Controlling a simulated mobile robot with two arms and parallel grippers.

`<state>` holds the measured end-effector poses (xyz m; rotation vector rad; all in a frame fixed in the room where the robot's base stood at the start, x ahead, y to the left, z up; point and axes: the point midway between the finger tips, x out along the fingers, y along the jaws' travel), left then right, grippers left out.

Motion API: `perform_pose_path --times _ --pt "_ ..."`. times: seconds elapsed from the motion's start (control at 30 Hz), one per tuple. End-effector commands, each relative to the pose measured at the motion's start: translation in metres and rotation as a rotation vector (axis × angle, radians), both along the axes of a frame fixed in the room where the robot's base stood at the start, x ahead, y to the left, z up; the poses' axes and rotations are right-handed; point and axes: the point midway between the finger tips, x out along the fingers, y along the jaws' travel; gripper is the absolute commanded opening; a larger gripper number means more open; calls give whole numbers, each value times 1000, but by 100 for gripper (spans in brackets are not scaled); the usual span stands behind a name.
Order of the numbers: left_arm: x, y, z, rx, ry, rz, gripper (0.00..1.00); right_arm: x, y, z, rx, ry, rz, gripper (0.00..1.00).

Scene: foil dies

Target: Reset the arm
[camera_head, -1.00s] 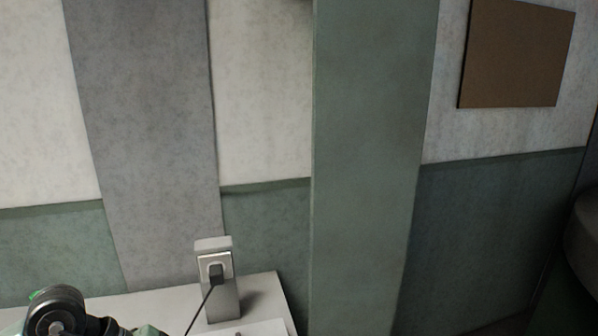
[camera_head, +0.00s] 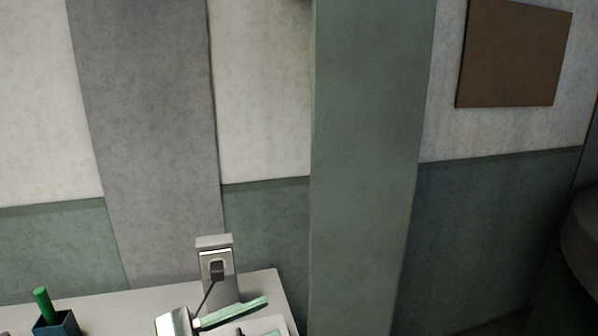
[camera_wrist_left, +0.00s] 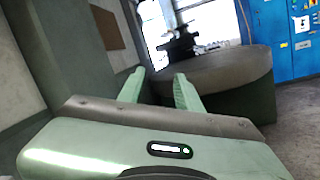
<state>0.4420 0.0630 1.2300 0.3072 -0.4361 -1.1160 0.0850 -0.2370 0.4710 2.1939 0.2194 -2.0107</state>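My left gripper (camera_head: 262,302) is at the bottom of the head view, above the white table. Its pale green finger points right, in front of the socket post as seen from the head. In the left wrist view the two green fingers (camera_wrist_left: 160,80) are apart with nothing between them, so it is open and empty. The rest of my left arm is below the frame. My right gripper is in neither view.
A grey post with a socket (camera_head: 215,259) and a black plug with its cord stands on the white table (camera_head: 122,304). A dark blue holder (camera_head: 57,325) with a green cylinder (camera_head: 44,304) stands at left. A green pillar (camera_head: 365,170) rises behind. The wrist view shows a round dark table (camera_wrist_left: 225,75).

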Motion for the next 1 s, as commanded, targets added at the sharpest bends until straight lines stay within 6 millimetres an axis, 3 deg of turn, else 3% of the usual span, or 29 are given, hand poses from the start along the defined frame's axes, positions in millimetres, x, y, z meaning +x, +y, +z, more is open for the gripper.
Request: perform_pose_path --times 0.07,0.13,0.27,0.37,0.47,0.6,0.67,0.7,0.8,1.0 --pt "14 16 21 -295 217 76 34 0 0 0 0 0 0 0" --pt "31 40 29 -559 418 142 34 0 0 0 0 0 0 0" --pt "59 97 8 -1053 795 263 34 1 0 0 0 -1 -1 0" --pt "68 140 -40 -1438 1072 366 34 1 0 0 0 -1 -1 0" --pt "57 171 -108 -1825 1324 491 34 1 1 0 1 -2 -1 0" --pt "13 187 -201 -2311 1578 700 34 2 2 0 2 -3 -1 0" --pt "-11 186 -233 -2482 1646 796 34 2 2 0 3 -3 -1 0" --pt "-27 184 -251 2492 -1620 -830 34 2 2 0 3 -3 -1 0" --pt "-65 175 -284 2318 -1432 -843 34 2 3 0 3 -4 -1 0" --pt "-134 155 -323 2049 -1143 -878 34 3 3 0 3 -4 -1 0"
